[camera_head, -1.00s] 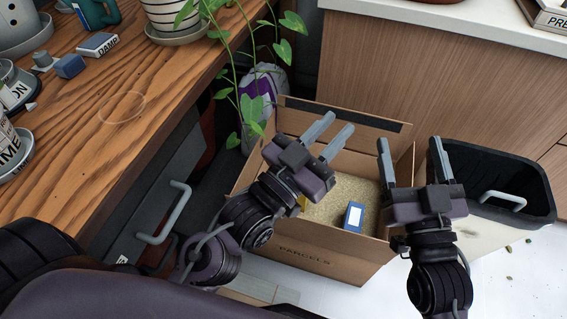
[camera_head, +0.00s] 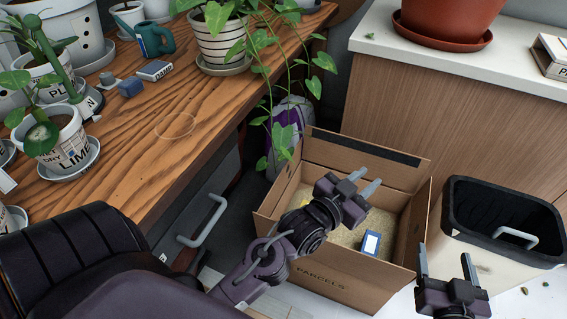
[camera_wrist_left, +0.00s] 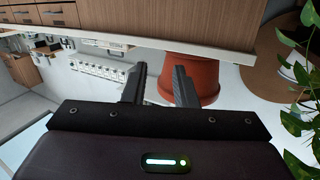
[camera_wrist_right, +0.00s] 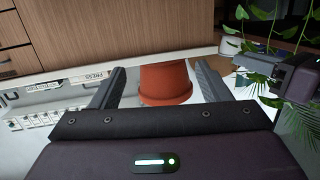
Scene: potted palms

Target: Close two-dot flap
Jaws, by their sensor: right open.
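An open cardboard box (camera_head: 330,283) marked PARCELS stands on the floor. Its back panel (camera_head: 345,150) stands upright with a dark strip along the top; its left (camera_head: 282,188) and right (camera_head: 424,225) sides also stand up. I make out no two-dot mark on any flap. My left gripper (camera_head: 368,186) is over the box opening, empty, its fingers apart and pointing to the back right. My right gripper (camera_head: 446,264) is open and empty, to the right of the box's front corner. Both wrist views look past the fingers, without the box.
A blue packet (camera_head: 371,243) lies on pale filling inside the box. A black bin (camera_head: 505,215) stands close on the right. A wooden bench (camera_head: 150,135) with potted plants is at left; vine leaves (camera_head: 283,130) hang behind the box. A cabinet (camera_head: 460,110) stands behind.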

